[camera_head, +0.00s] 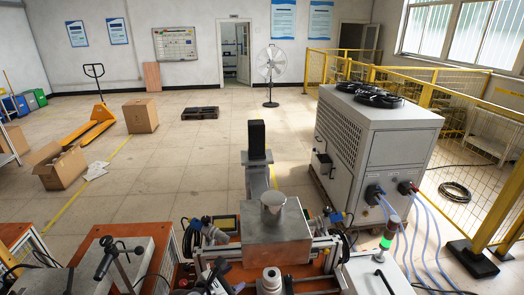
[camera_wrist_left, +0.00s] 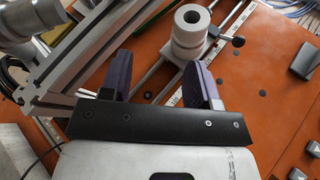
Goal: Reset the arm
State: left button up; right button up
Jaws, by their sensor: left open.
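My left gripper (camera_head: 216,277) is low in the head view, over the orange bench, and partly cut off by the lower edge. In the left wrist view its two purple fingers (camera_wrist_left: 157,66) are spread apart, with nothing clasped between them. A pale round stepped part with a hole in its top (camera_wrist_left: 192,32) stands just beyond the fingers, apart from the right one as far as I can tell. It also shows in the head view (camera_head: 271,279). My right gripper is not in view.
A metal box with a round cap (camera_head: 274,232) stands on the bench behind the gripper. Aluminium rails (camera_wrist_left: 75,72) run close to the left finger. A signal lamp (camera_head: 389,233) and a large grey cabinet (camera_head: 385,140) stand right. Open floor lies beyond.

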pick_arm(q)
jog(key=s+a+r+m+y, duration=0.3)
jog(key=s+r+m, duration=0.1)
jog(key=m, duration=0.9)
jog(key=s+a+r+m+y, duration=0.2)
jog(key=s+a+r+m, duration=0.15)
jog(key=m, duration=0.95)
jog(key=s+a+f+g+y, duration=0.15)
jog(key=s+f, duration=0.45)
jog(key=s, duration=0.6)
jog(key=s+a+f+g+y, duration=0.1)
jog(key=s+a+f+g, duration=0.15)
jog(key=s+f, duration=0.6)
jog(key=s+a+f+g+y, duration=0.1)
jog(key=s+a+f+g, duration=0.15)
jog(key=s, duration=1.25)
notch_tip(320, 180, up, 20)
jog(key=p, duration=2)
jog(key=shift+w+d+m+p, duration=0.3)
jog(key=shift+w+d, duration=0.05)
jog(key=shift+d, duration=0.05)
jog(key=shift+r, duration=0.1)
